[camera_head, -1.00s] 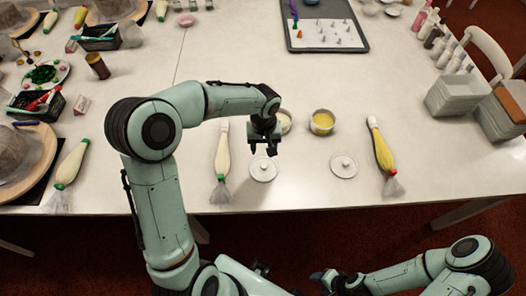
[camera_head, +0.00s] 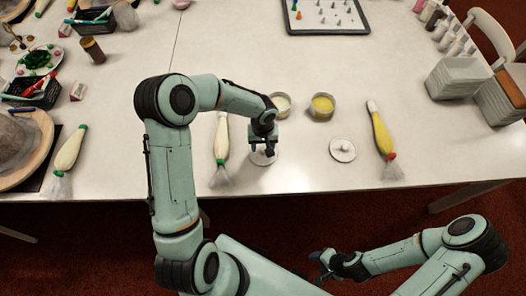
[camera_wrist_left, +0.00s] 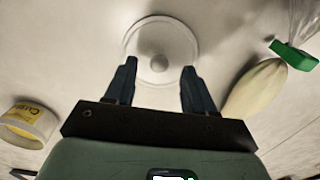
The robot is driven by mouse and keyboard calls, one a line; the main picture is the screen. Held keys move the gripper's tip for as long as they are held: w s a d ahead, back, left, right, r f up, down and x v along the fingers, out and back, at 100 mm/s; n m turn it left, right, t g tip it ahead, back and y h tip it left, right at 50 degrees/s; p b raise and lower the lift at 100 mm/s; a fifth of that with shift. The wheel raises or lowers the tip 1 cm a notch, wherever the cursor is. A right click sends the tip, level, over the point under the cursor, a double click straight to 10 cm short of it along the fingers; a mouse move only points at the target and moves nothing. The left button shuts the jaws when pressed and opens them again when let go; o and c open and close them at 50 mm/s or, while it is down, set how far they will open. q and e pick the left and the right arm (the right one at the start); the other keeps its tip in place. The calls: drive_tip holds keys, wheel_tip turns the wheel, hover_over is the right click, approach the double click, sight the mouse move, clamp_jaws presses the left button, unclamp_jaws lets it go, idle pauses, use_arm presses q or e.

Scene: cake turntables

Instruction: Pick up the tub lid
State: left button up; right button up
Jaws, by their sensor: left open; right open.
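A round white tub lid with a central knob lies on the table, partly hidden under my left gripper in the head view (camera_head: 262,158). In the left wrist view the lid (camera_wrist_left: 160,45) lies just beyond the open fingers, its knob between and ahead of the tips. My left gripper (camera_head: 262,148) is open and empty above the lid; its fingers also show in the left wrist view (camera_wrist_left: 158,75). A second white lid (camera_head: 342,149) lies to the right, untouched. My right gripper (camera_head: 325,262) is open and empty in front of the table's edge.
A tub of pale cream (camera_head: 281,104) and a tub of yellow cream (camera_head: 322,107) stand behind the lids. A white piping bag (camera_head: 221,142) lies close left of my left gripper. A yellow piping bag (camera_head: 381,138) lies to the right.

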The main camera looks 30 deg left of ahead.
use_arm(q)
wheel_tip(320, 180, down, 2)
drive_tip(key=shift+w+f, duration=0.1)
clamp_jaws()
